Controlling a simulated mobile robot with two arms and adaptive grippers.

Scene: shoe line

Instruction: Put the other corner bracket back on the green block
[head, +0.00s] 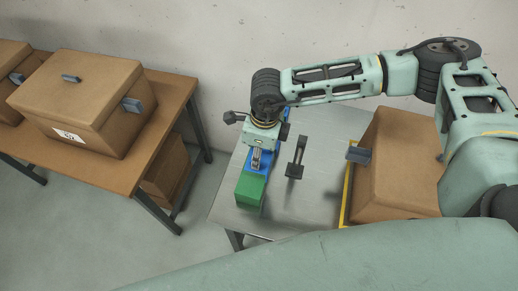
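A green block (250,190) lies on the near left part of the grey metal table. A blue part (265,171) sits right behind it. My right gripper (256,160) points down over the blue part and the back end of the green block. A small grey metallic piece shows at its tip; I cannot tell whether it is a corner bracket or the fingers themselves. Whether the gripper is open or shut is too small to tell. No corner bracket is clearly recognisable. My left gripper is not in view.
A dark upright fixture (295,160) stands on the metal table (315,195), just right of the blocks. A brown box (398,165) with grey handles stands on the right, by a yellow edge (346,193). A wooden table (165,135) with brown boxes (85,100) is at left.

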